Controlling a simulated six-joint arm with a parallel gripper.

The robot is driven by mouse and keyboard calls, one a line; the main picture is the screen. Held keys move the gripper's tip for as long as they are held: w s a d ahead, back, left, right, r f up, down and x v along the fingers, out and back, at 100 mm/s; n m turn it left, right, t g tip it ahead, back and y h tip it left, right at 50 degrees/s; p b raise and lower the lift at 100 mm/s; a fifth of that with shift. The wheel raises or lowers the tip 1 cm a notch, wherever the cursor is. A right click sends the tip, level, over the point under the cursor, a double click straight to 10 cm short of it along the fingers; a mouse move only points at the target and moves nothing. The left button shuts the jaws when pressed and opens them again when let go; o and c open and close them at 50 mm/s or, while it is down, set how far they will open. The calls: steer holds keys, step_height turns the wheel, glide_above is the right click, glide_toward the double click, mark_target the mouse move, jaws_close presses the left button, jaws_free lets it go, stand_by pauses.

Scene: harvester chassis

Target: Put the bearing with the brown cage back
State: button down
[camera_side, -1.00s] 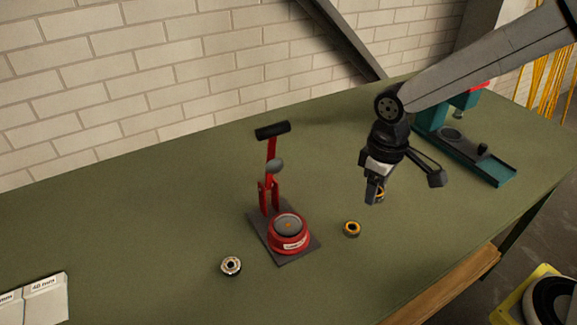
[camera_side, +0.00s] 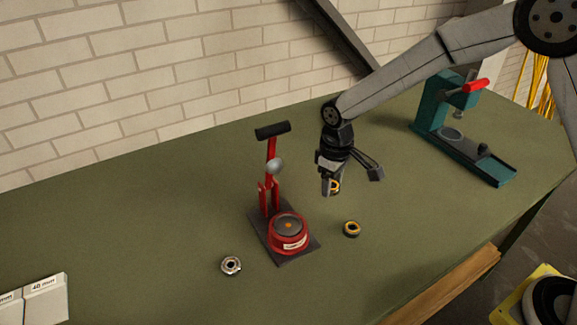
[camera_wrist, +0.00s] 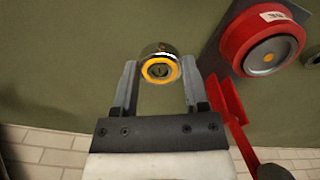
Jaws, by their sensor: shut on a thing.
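My gripper (camera_side: 331,190) is shut on a bearing with an orange-brown ring (camera_side: 336,187), held in the air above the bench, to the right of the red press. In the wrist view this bearing (camera_wrist: 158,68) sits between the two fingertips, its ringed face towards the camera. A second bearing with a yellow ring (camera_side: 351,229) lies flat on the bench below and slightly right of the gripper. A third, silver bearing with a pale ring (camera_side: 231,265) lies on the bench left of the press.
The red press (camera_side: 288,233) stands on a dark plate, its lever upright; its red base (camera_wrist: 263,45) also shows in the wrist view. A teal press (camera_side: 465,150) stands at the back right. Labelled boxes (camera_side: 42,298) sit at the front left. The bench (camera_side: 130,220) is clear elsewhere.

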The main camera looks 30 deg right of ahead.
mark_target(319, 204)
steer(key=shift+w+a+f, duration=0.15)
steer(key=shift+w+f, duration=0.5)
steer(key=shift+f, duration=0.15)
steer(key=shift+w+a+f, duration=0.15)
steer(key=shift+w+f, duration=0.5)
steer(key=shift+f, duration=0.1)
steer(key=shift+w+f, duration=0.2)
steer(key=shift+f, duration=1.6)
steer(key=shift+f, duration=0.15)
steer(key=shift+c, duration=0.5)
jaws_free()
step_height(319, 204, up, 12)
